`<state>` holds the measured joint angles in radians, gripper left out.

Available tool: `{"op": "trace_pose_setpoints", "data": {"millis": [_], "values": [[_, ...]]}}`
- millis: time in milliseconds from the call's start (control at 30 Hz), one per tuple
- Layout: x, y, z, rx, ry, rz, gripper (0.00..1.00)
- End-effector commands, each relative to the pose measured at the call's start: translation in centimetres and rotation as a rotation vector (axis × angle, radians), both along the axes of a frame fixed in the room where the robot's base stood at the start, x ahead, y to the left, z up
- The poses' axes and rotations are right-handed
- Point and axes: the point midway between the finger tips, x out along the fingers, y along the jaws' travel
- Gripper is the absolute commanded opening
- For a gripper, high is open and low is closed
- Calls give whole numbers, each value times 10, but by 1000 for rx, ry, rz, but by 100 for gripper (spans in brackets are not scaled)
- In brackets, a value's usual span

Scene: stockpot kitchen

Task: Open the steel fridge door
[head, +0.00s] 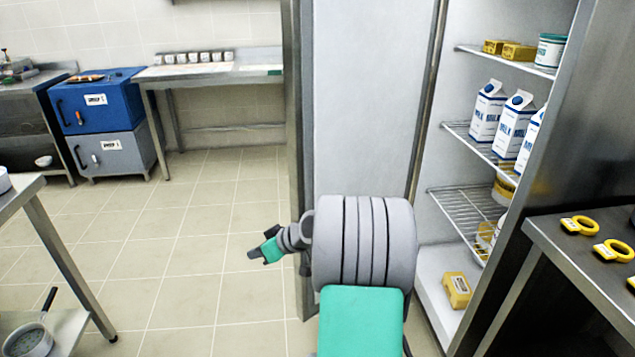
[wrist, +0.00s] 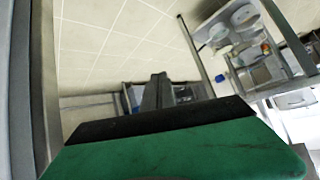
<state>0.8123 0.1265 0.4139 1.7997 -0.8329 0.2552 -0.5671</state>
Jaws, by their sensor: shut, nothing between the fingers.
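The steel fridge door (head: 372,100) stands swung open in the head view. Its pale inner panel faces me, and its free edge (head: 293,120) is on the left. The fridge interior (head: 432,262) is exposed to the right of the door. My arm crosses in front of the door's lower part and hides some of it. My gripper (head: 256,253) is shut and empty, just left of the door's free edge. In the wrist view my gripper (wrist: 158,92) shows as dark, closed fingers beyond a green part. A grey surface at the left there may be the door.
Milk cartons (head: 511,122) and yellow boxes (head: 457,290) stand in the fridge. A steel counter (head: 583,262) with yellow rings is at right. Tiled floor (head: 190,260) between is clear.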

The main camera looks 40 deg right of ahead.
Motion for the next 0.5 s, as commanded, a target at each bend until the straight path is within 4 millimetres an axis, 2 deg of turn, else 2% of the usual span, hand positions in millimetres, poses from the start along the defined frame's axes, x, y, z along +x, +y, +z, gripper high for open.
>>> {"op": "trace_pose_setpoints", "data": {"millis": [33,67,100,200,300,333,400,500], "values": [[-2,-58,8,27,-114,-59,0],[-4,-88,13,30,-199,-88,0],[-13,-126,20,27,-306,-133,0],[-49,-202,34,-3,-525,-250,0],[-82,-243,43,-34,-655,-335,0],[-88,-250,44,-41,-677,-350,0],[-93,-257,46,-50,-705,-366,0],[-83,-257,46,-51,-710,-363,0]]}}
